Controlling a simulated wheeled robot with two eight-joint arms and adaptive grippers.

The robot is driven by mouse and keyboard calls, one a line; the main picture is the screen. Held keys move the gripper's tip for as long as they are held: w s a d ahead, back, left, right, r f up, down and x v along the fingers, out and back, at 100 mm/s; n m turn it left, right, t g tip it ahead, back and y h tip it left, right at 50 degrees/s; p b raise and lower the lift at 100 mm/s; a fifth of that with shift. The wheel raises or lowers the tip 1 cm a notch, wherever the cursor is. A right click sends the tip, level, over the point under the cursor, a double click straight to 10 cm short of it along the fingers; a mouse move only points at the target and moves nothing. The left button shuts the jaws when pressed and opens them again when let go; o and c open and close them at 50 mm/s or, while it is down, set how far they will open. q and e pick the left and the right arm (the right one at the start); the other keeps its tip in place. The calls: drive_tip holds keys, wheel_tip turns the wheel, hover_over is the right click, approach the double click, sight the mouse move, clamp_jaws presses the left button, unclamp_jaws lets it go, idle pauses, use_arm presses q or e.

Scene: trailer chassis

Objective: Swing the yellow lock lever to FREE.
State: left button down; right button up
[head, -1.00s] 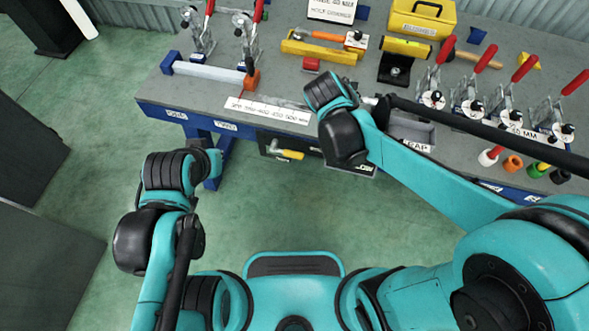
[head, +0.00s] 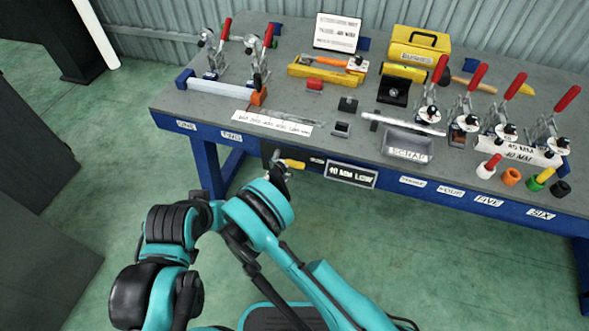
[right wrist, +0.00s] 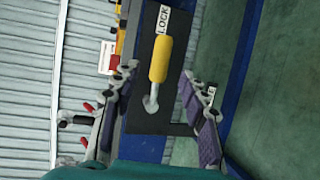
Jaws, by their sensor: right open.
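The yellow lock lever (right wrist: 159,60) is on a dark plate (right wrist: 145,105) in the right wrist view. Its yellow grip points at the LOCK label (right wrist: 163,19), and its metal pivot end is at the other end. My right gripper (right wrist: 160,72) is open, with one purple-padded finger on each side of the lever and a visible gap to it. In the head view the lever (head: 293,164) shows small under the bench's front edge, with my right gripper (head: 277,168) close to its left end. The FREE label cannot be made out. My left gripper is not in view; only left arm links show.
The bench (head: 215,112) carries several red-handled clamps (head: 470,90), a scrap tray (head: 408,145) and a yellow toolbox (head: 420,47). A 40 MM LOW sign (head: 350,174) hangs just right of the lever. The green floor in front is clear.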

sight(293, 165)
drive_tip(key=b+x, duration=0.2)
drive_tip(key=x, duration=0.4)
drive_tip(key=shift+w+d+f, duration=0.1)
drive_tip(key=shift+d+f, duration=0.05)
drive_tip(key=shift+f, duration=0.05)
drive_tip(key=shift+w+d, duration=0.35)
drive_tip(key=shift+w, duration=0.1)
clamp_jaws()
